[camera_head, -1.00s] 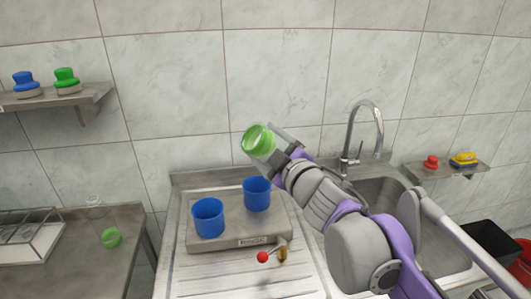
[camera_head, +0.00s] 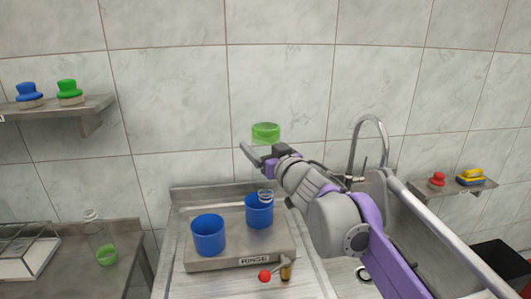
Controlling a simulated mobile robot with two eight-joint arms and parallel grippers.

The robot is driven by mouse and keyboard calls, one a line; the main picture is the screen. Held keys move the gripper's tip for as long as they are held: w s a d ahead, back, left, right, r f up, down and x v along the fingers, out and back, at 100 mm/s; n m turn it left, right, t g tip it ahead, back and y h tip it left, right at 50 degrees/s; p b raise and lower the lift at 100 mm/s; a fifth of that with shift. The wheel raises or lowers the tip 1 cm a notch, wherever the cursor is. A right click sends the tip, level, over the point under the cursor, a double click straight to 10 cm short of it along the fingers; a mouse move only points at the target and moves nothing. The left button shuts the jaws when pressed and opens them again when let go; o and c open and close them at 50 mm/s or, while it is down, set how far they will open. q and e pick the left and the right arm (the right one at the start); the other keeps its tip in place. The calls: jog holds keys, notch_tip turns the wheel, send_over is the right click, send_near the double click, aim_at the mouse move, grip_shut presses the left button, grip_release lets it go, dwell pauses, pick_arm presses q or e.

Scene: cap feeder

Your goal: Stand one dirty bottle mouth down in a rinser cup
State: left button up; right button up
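A clear bottle with a green base (camera_head: 265,132) is upside down above the right blue rinser cup (camera_head: 258,215). Its neck (camera_head: 265,195) overlaps that cup's opening; I cannot tell how deep it reaches. My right gripper (camera_head: 264,157) is at the bottle's see-through body, apparently shut on it, below the green base. The left blue rinser cup (camera_head: 208,236) is empty as far as I see. Both cups stand on the grey rinser block (camera_head: 220,262). Another clear bottle (camera_head: 107,254), green at the bottom, stands upright on the left table. My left gripper is out of view.
A lever with a red knob (camera_head: 265,276) sticks out at the rinser's front. A tap (camera_head: 369,125) rises behind the sink at right. A rack (camera_head: 28,258) stands on the left table. Shelves with coloured items (camera_head: 69,92) are on the wall.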

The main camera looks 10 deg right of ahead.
jog(key=w+f+p, duration=0.2)
jog(key=w, duration=0.9)
notch_tip(320, 180, down, 13)
jog(key=b, duration=0.7)
jog(key=shift+s+a+b, duration=0.2)
jog(key=shift+s+b, duration=0.15)
jog(key=shift+f, duration=0.4)
jog(key=o, duration=1.1)
